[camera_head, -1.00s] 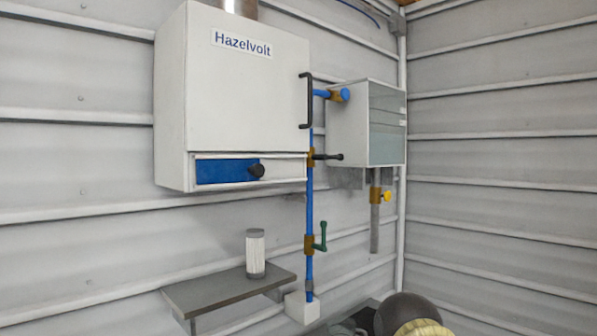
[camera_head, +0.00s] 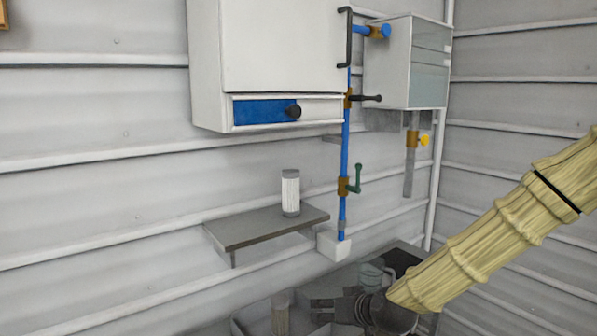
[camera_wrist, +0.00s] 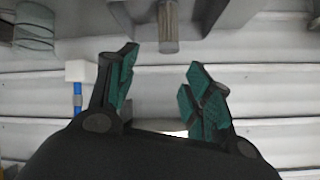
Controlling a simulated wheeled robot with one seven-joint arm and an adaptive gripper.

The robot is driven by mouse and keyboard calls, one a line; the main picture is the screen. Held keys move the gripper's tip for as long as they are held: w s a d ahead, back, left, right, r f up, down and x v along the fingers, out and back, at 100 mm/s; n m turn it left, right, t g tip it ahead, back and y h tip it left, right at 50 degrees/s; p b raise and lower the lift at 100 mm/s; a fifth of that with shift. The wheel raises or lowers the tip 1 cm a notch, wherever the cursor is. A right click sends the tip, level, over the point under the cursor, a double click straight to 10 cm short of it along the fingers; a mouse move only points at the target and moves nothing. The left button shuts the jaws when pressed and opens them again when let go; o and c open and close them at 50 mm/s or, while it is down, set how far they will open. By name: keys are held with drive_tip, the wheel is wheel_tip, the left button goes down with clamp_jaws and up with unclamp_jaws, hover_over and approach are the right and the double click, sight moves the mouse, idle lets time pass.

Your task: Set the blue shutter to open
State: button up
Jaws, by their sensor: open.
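The blue shutter (camera_head: 262,112) is a flat blue panel in the slot along the bottom of the white Hazelvolt cabinet (camera_head: 280,50). It fills the left part of the slot, and a pale strip shows to its right. A black knob (camera_head: 293,111) sits at the shutter's right end. My gripper (camera_head: 320,308) is low in the head view, well below the shutter and apart from it. In the wrist view my gripper (camera_wrist: 160,68) has its green-padded fingers spread, with nothing between them. The shutter cannot be made out in the wrist view.
A grey shelf (camera_head: 265,228) bears a ribbed cylinder (camera_head: 290,192). A blue pipe (camera_head: 345,150) with a black-handled and a green-handled valve (camera_head: 350,186) runs right of the slot. A glass-fronted box (camera_head: 405,62) hangs beyond.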

sight(297, 112)
wheel_tip(297, 112, up, 46)
drive_tip(key=a+r+n+t+y+p, duration=0.1)
drive_tip(key=n+t+y, duration=0.3)
drive_tip(key=t+y, duration=0.1)
drive_tip(key=shift+f+p+x, duration=0.15)
drive_tip(key=shift+p+x, duration=0.9)
drive_tip(key=shift+x, duration=1.7)
drive_tip(key=shift+f+p+x, duration=0.2)
drive_tip(key=shift+p+x, duration=0.85)
drive_tip(key=shift+x, duration=1.65)
drive_tip(key=shift+d, duration=0.1)
drive_tip(key=shift+c, duration=0.4)
clamp_jaws()
